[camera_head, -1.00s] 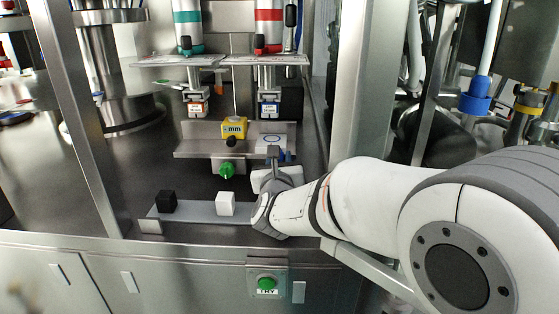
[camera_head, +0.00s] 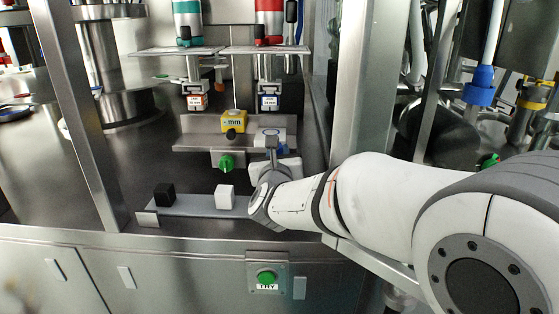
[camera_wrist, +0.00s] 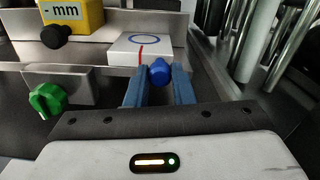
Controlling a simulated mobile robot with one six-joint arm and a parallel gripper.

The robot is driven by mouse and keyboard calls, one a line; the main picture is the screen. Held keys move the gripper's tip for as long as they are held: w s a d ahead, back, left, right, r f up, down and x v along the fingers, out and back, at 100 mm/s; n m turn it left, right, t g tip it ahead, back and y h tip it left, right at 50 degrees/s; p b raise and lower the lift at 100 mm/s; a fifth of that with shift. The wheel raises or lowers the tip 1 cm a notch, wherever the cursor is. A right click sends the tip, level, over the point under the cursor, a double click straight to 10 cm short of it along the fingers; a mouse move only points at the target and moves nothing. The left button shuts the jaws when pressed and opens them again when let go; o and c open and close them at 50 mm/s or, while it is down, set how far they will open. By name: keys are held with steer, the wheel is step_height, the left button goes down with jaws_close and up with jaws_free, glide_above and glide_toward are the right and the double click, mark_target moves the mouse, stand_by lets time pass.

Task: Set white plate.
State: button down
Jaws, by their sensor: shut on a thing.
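In the head view my wrist hides most of the knob and fingers.
A yellow "mm" block (camera_head: 234,122) with a black knob is left of the plate. A black cube (camera_head: 164,194) and a white cube (camera_head: 225,197) stand on a lower grey strip. A steel post (camera_head: 362,80) rises close to my arm.

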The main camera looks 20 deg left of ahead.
steer(key=c, duration=1.3)
jaws_free()
steer(key=shift+o, duration=0.2)
steer(key=shift+s, duration=0.15)
steer(key=v, duration=0.7)
steer(key=shift+s+p, duration=0.3)
steer(key=shift+p, duration=0.15)
